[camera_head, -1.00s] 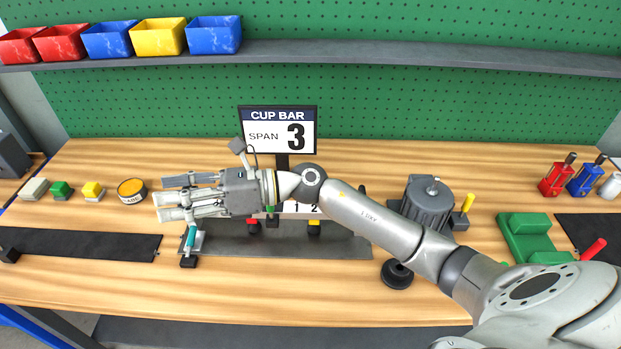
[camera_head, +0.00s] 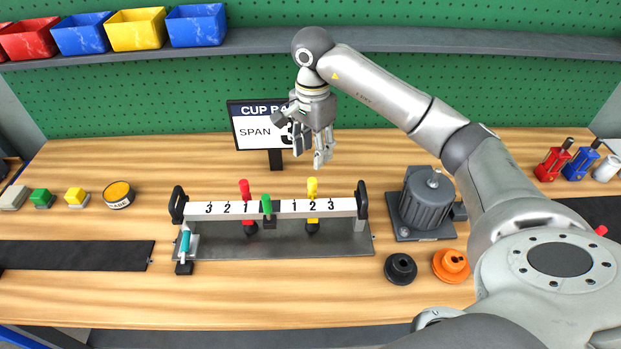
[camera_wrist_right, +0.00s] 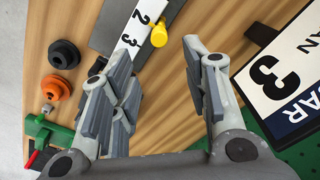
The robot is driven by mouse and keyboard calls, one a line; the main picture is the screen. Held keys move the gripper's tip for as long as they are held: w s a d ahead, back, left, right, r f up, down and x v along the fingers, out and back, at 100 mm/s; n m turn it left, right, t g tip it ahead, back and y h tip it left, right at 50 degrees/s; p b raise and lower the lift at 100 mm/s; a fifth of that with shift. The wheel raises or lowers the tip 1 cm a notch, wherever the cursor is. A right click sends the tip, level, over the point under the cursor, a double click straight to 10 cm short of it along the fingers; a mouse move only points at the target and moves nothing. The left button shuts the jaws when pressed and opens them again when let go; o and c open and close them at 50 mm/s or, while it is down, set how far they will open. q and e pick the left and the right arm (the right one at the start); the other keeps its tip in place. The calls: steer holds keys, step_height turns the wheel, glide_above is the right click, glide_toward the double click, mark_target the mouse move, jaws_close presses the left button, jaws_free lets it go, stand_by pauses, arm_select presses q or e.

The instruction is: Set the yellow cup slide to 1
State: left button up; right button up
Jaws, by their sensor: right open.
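The yellow cup slide (camera_head: 312,188) stands on the white numbered bar (camera_head: 225,208), at the 2 on the right-hand scale. Its yellow knob shows in the right wrist view (camera_wrist_right: 159,35) beside the printed 2. The red slide (camera_head: 245,188) is at the left-hand 1, and the green slide (camera_head: 266,204) is near the bar's middle. My right gripper (camera_head: 312,160) is open and empty, pointing down above and behind the yellow slide, apart from it. In the right wrist view its fingers (camera_wrist_right: 160,80) are spread. My left gripper is out of view.
The CUP BAR sign (camera_head: 258,128) stands behind the bar; its 3 is clear in the right wrist view (camera_wrist_right: 267,75). A grey motor-like unit (camera_head: 427,203), a black ring (camera_head: 400,268) and an orange ring (camera_head: 451,265) are to the right. A teal-handled part (camera_head: 185,240) stands at the bar's left end.

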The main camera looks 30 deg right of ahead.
mark_target(312, 180)
step_height(312, 180, down, 9)
steer(key=p, duration=0.3)
steer(key=shift+a, duration=0.1)
steer(key=shift+f, duration=0.75)
steer(key=shift+c, duration=0.4)
jaws_close()
